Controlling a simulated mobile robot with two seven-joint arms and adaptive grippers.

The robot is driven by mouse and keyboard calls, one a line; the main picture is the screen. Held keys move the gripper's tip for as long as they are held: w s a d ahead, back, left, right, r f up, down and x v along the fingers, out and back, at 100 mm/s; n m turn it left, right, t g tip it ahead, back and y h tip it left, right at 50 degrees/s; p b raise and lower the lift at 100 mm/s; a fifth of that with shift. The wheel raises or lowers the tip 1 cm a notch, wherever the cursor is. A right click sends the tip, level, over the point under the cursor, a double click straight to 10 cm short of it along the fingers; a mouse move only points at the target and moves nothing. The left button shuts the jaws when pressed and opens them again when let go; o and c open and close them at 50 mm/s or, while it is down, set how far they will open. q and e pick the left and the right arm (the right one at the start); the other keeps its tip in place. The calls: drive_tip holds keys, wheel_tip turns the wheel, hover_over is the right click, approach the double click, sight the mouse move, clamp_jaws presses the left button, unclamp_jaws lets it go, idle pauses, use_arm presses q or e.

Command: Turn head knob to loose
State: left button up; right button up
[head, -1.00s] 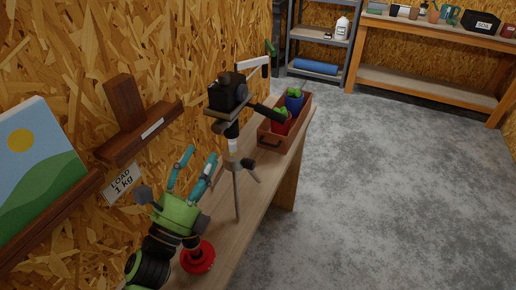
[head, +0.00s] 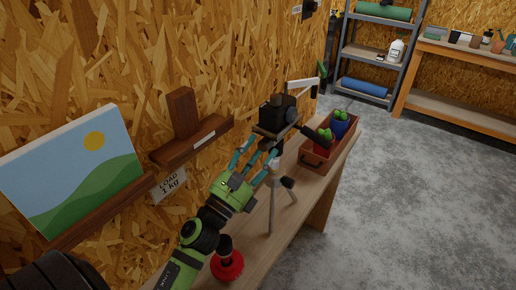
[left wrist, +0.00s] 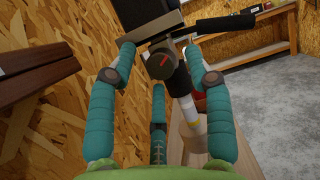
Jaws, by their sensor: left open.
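A tripod (head: 272,208) stands on the wooden bench, with a black camera (head: 277,114) on its head and a black handle (head: 316,134) pointing right. In the left wrist view the grey head knob (left wrist: 160,65) faces me, with a red mark slanting up to the right. My left gripper (head: 254,157) is open just left of the tripod head. My right gripper is not in view.
A wooden box (head: 318,154) with red and blue pots stands behind the tripod. A red round-based object (head: 227,265) sits under my left arm. A wall shelf (head: 190,143), a load sign (head: 170,186) and a landscape picture (head: 75,170) are at left.

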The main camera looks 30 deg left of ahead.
use_arm(q)
clamp_jaws()
drive_tip(key=shift+r+n, duration=0.15)
drive_tip(key=shift+n, duration=0.45)
drive_tip(key=shift+n+y, duration=0.3)
drive_tip(key=shift+y, duration=0.1)
drive_tip(key=n+y, duration=0.1)
drive_tip(key=n, duration=0.1)
drive_tip(key=n+y, duration=0.1)
drive_tip(key=n, duration=0.2)
drive_tip(key=n+y+p, duration=0.1)
drive_tip(key=n, duration=0.1)
drive_tip(key=shift+d+r+g+y, duration=0.2)
drive_tip(key=shift+d+g+y, duration=0.05)
drive_tip(key=shift+g+y, duration=0.15)
drive_tip(key=shift+n, duration=0.6)
